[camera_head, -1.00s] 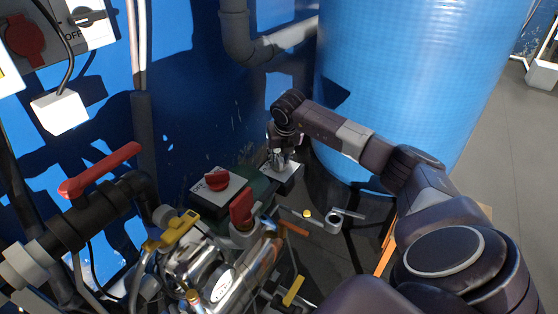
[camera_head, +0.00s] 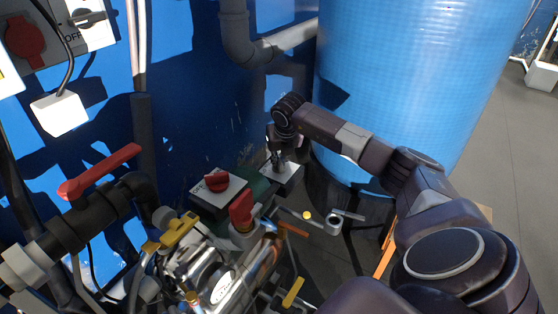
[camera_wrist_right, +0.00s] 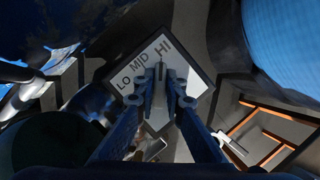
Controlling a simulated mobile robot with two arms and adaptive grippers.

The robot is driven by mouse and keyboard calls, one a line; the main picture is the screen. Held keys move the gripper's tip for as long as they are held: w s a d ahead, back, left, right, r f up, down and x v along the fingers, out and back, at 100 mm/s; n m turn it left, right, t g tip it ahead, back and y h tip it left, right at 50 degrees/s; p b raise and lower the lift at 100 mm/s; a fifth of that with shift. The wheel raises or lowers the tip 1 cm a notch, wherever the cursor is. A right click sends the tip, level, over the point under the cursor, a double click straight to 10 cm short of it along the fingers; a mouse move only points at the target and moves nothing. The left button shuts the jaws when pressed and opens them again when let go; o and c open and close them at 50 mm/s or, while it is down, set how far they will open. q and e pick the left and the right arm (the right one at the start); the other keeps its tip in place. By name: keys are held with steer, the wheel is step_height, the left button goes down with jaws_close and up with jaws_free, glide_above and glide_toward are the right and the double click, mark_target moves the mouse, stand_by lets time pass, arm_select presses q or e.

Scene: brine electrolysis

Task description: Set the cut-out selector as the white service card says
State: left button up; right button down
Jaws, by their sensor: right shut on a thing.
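The cut-out selector is a dark box with a white plate (camera_head: 291,174) beside the blue tank. In the right wrist view its plate (camera_wrist_right: 157,118) reads LO, MID and HI in an arc. My right gripper (camera_head: 278,165) is over this plate. In the right wrist view the right gripper (camera_wrist_right: 162,82) is shut on the selector's small knob (camera_wrist_right: 160,70), with a finger on each side. The fingers hide much of the knob, so I cannot tell its exact setting. I cannot make out a readable white service card. My left gripper is not in view.
A box with a red knob (camera_head: 217,182) stands just left of the selector. Nearer are a red-handled valve (camera_head: 241,210), yellow handles (camera_head: 179,232) and metal pipework. A large blue tank (camera_head: 410,90) stands behind my right arm. Grey floor is open at far right.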

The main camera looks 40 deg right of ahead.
steer(key=shift+n+y, duration=0.5)
steer(key=shift+n, duration=0.6)
steer(key=shift+n+t+y+p, duration=0.3)
steer(key=shift+n+y+p, duration=0.1)
steer(key=shift+n, duration=0.8)
steer(key=shift+n+y, duration=0.4)
steer(key=shift+n, duration=0.7)
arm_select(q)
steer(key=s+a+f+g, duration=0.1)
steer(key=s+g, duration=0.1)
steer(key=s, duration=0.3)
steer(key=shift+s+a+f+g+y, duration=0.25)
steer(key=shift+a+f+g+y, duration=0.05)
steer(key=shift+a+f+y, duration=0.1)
arm_select(e)
steer(key=shift+n+y, duration=0.4)
steer(key=shift+n, duration=0.4)
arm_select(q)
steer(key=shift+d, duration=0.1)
arm_select(e)
steer(key=c, duration=2)
jaws_free()
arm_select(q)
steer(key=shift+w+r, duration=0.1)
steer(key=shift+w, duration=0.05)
